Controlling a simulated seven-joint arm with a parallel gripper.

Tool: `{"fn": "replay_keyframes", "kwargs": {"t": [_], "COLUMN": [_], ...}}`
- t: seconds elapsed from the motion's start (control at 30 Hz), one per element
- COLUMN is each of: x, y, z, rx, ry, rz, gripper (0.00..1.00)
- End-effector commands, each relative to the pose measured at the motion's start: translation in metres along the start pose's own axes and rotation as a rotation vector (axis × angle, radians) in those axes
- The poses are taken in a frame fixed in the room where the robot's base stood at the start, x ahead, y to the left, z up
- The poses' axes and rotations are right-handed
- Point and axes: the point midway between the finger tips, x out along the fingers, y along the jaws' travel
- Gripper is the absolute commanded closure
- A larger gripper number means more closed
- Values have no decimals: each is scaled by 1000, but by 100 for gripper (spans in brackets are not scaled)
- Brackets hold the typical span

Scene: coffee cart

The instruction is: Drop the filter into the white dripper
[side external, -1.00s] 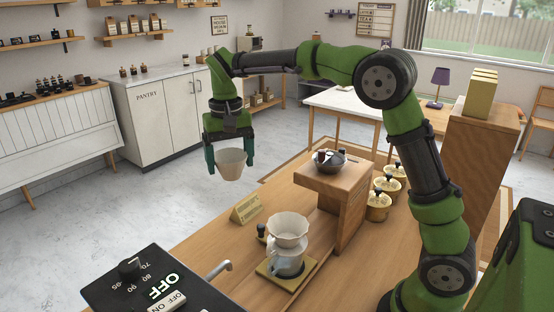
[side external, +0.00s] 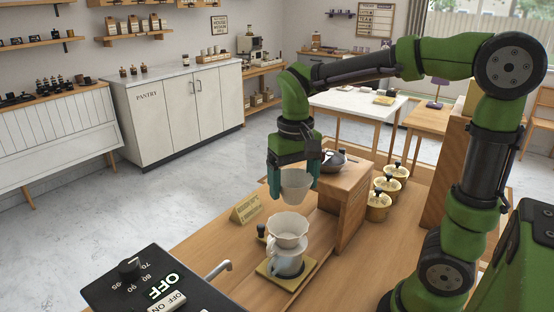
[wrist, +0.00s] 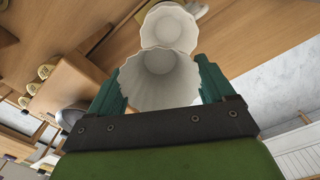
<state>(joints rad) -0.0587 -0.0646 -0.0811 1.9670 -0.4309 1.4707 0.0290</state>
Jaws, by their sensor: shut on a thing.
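My gripper (side external: 294,179) is shut on a pale paper filter (side external: 296,186), held upright with its wide mouth up. The filter also shows between the teal fingers in the wrist view (wrist: 160,82). The white dripper (side external: 288,227) sits on a glass server (side external: 287,262) on the counter. In the side view the filter is above the dripper, apart from it, and slightly to its right. In the wrist view the dripper (wrist: 170,27) shows just beyond the filter, partly hidden by its rim.
The server stands on a yellowish square base (side external: 270,279). A small sign (side external: 245,208) stands behind it to the left. A wooden box (side external: 340,195) with a dark kettle-like item (side external: 333,162) on top is to the right. A black control panel with a spout (side external: 218,269) is front left.

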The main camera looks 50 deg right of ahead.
Motion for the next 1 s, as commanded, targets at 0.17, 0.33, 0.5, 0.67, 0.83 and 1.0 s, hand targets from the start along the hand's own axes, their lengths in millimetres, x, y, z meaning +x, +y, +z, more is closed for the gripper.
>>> {"fn": "replay_keyframes", "kwargs": {"t": [0.17,0.33,0.5,0.67,0.83,1.0], "x": [16,22,22,22,22,16], "y": [0,0,0,0,0,0], "z": [0,0,0,0,0,0], "rx": [-1,1,1,1,1,0], "ry": [-1,0,1,1,1,2], "rz": [1,-1,-1,-1,-1,-1], "gripper": [46,46,46,3,0,0]}}
